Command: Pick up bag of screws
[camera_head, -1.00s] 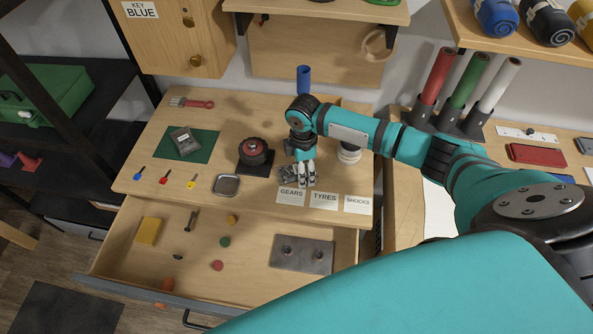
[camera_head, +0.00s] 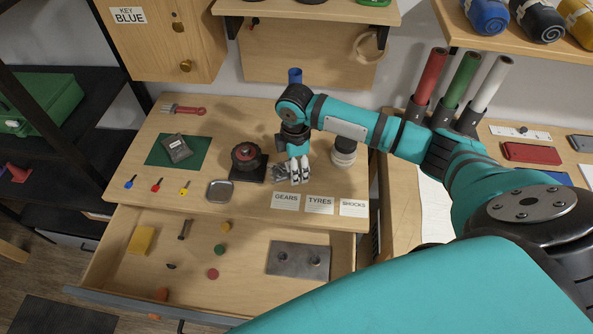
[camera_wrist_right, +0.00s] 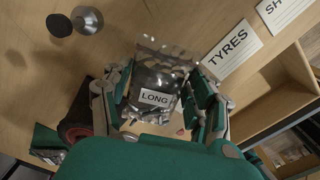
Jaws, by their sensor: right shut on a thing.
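A clear bag of dark screws (camera_wrist_right: 158,82) with a white "LONG" label is between the fingers of my right gripper (camera_wrist_right: 160,108) in the right wrist view. The fingers press on it from both sides. In the head view my right gripper (camera_head: 299,174) is over the desk, just behind the "GEARS" card, with the grey bag (camera_head: 280,172) partly visible at its left side. I cannot tell whether the bag is clear of the desktop. My left gripper is in neither view.
A wheel on a black stand (camera_head: 247,158) is close left of the gripper. A silver tray (camera_head: 220,191), green mat (camera_head: 160,152) with a dark packet (camera_head: 177,147), and white cards (camera_head: 319,205) lie on the desk. An open drawer (camera_head: 120,246) juts out in front.

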